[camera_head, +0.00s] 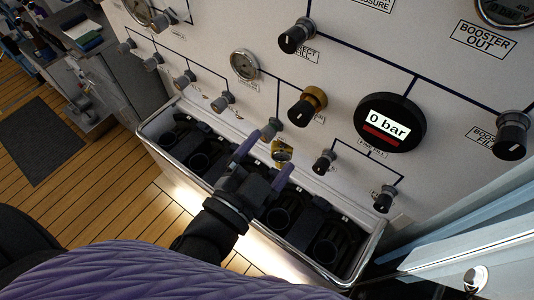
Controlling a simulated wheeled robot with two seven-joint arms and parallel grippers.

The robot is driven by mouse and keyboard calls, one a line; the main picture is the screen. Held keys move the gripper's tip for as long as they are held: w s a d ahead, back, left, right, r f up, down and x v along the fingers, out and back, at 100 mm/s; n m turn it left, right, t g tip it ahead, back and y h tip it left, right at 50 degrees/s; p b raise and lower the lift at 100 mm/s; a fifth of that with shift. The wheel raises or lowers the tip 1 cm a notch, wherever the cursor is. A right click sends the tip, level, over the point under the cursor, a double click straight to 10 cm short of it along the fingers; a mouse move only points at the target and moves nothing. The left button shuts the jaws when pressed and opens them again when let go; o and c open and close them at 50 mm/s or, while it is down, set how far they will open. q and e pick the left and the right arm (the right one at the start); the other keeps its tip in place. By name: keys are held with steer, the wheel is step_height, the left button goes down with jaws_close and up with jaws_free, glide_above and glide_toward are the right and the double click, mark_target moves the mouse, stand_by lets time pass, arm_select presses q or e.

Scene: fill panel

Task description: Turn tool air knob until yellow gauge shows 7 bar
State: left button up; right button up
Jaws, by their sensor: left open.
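My left gripper (274,151) reaches up from the bottom of the head view. Its two purple fingers are spread apart and empty, pointing at the panel. A small yellow fitting with a silvery round face (282,151) shows just beyond and between the fingertips. It may be the yellow gauge, but its reading is too small to tell. A grey knob with an orange-brown base (271,127) sits just above it, near the left fingertip. A black knob on a gold collar (306,106) is further up right. I cannot read which knob is tool air. My right gripper is not in view.
A black digital gauge (390,122) shows 0 bar. A silver dial gauge (244,65) and several other knobs sit on the white panel (350,60). A metal-rimmed trough (372,238) with black holders runs below the panel, under my gripper. Wooden floor lies left.

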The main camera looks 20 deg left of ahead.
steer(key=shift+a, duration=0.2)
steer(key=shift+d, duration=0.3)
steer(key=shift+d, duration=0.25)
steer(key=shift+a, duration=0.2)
arm_select(q)
steer(key=s+a+f+n+g+y+b, duration=0.2)
steer(key=f+g+b, duration=0.2)
steer(key=f, duration=1.4)
steer(key=s+a+f+n+g+y+b, duration=0.1)
steer(key=s+a+f+n+g+b, duration=0.2)
steer(key=f, duration=1.4)
steer(key=s+a+f+n+g+y+b, duration=0.1)
steer(key=s+a+f+g+b, duration=0.1)
steer(key=s+f+g, duration=0.3)
steer(key=s+a+f+n+g+y+b, duration=0.1)
steer(key=s+a+f+n+g+b, duration=0.1)
steer(key=s+f, duration=1.2)
steer(key=s+a+g+b, duration=0.1)
steer(key=g, duration=0.1)
steer(key=shift+a+f+g, duration=0.25)
steer(key=shift+f+g, duration=0.05)
steer(key=shift+g, duration=0.1)
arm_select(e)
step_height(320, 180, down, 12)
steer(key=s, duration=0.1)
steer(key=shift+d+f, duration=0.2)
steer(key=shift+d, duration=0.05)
